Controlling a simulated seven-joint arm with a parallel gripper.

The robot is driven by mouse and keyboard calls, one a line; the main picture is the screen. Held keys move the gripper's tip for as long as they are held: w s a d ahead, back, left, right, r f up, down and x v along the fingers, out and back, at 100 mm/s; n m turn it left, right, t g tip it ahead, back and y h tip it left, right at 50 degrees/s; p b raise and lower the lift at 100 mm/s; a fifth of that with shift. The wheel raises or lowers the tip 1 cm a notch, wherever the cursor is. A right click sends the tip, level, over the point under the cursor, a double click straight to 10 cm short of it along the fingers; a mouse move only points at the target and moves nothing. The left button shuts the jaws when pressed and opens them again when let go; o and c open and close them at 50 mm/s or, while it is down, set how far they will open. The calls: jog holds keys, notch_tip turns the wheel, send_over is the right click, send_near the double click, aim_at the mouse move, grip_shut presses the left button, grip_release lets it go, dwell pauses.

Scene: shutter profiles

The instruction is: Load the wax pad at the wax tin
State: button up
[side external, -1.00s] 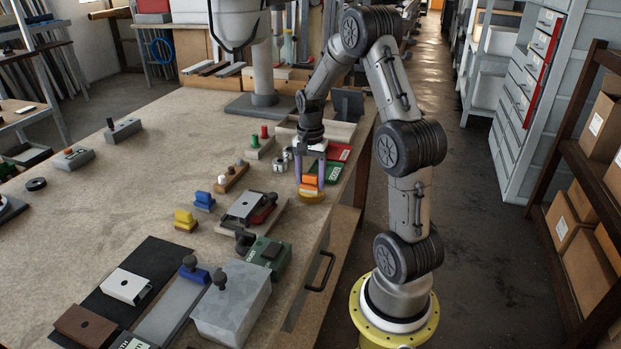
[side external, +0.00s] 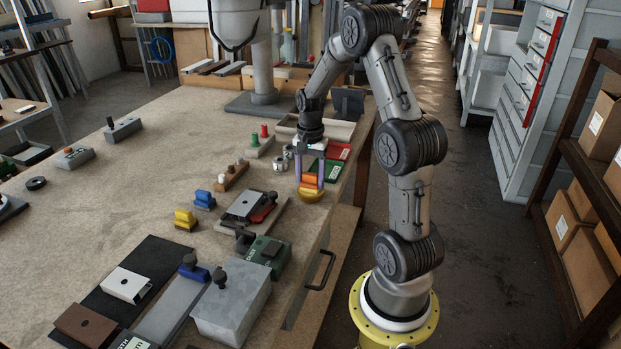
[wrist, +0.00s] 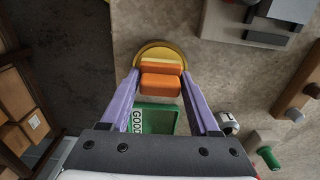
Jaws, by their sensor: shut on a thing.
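The wax pad is an orange block with a paler lower layer (side external: 309,181). In the side view it is upright between the fingers of my gripper (side external: 311,183), which is shut on it. In the wrist view the orange pad (wrist: 161,85) shows between the two purple fingers. The wax tin (side external: 311,195) is a round, shallow yellow tin near the bench's right edge. It lies directly below the pad, and its rim also shows in the wrist view (wrist: 158,47). I cannot tell whether the pad touches the wax.
A green tray (side external: 322,174) and a red tray (side external: 338,151) lie just behind the tin. A fixture with a grey profile (side external: 244,204) stands to the left, with blue (side external: 204,200) and yellow (side external: 184,219) handled blocks beyond it. The bench's left middle is mostly clear.

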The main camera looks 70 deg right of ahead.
aim_at(310, 174)
jog(key=shift+r, duration=3.5)
jog(key=shift+r, duration=0.15)
notch_tip(310, 174, up, 5)
jog(key=w+a+n, duration=0.8)
jog(key=a+n, duration=0.1)
jog(key=a, duration=0.5)
jog(key=w+a+n, duration=0.8)
jog(key=a+n, duration=0.1)
jog(key=a, duration=0.5)
notch_tip(310, 174, down, 14)
jog(key=shift+w+r, duration=0.15)
jog(key=shift+r, duration=0.05)
